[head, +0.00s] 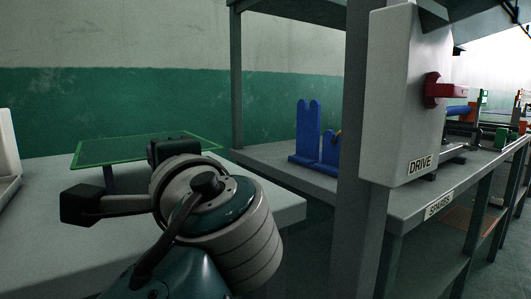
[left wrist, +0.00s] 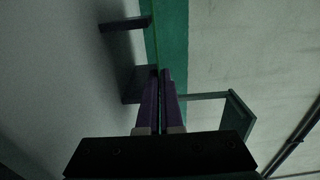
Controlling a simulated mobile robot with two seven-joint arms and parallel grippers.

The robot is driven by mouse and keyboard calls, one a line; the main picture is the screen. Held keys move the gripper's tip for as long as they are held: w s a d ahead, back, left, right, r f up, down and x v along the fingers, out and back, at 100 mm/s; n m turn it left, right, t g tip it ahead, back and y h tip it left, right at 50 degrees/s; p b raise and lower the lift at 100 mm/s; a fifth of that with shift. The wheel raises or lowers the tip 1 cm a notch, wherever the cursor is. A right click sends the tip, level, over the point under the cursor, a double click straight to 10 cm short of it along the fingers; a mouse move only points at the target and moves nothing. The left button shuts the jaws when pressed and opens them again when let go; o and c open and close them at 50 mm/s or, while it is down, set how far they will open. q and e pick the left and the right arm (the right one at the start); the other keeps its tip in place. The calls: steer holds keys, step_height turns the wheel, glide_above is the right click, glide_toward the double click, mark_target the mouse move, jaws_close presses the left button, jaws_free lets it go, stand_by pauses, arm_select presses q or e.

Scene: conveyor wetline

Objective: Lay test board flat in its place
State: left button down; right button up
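The test board is a thin, flat green panel with a brighter green rim (head: 120,150). It appears level above the left end of the grey worktop in the head view. A dark post (head: 109,180) shows below it; I cannot tell whether they touch. My left gripper (head: 165,150) is at the board's near edge, its fingertips hidden there behind my wrist. In the left wrist view its two purple fingers (left wrist: 160,80) are nearly together with a thin gap, as if closed on the board, which would be edge-on and is hard to make out. My right gripper is not in view.
Two dark posts (left wrist: 125,24) stand up from the worktop in the left wrist view. In the head view, a blue slotted stand (head: 308,130) is on the bench behind. A grey upright carries the white DRIVE box (head: 395,100) at right. The worktop (head: 275,200) is clear at its right end.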

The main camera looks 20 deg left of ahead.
arm_select(q)
steer(key=shift+f+b, duration=0.35)
steer(key=shift+b, duration=0.05)
stand_by(0.4)
steer(key=c, duration=1.1)
jaws_free()
steer(key=shift+f, duration=0.15)
steer(key=shift+v, duration=2.75)
steer(key=o, duration=0.6)
steer(key=shift+c, duration=0.2)
steer(key=shift+p, duration=0.3)
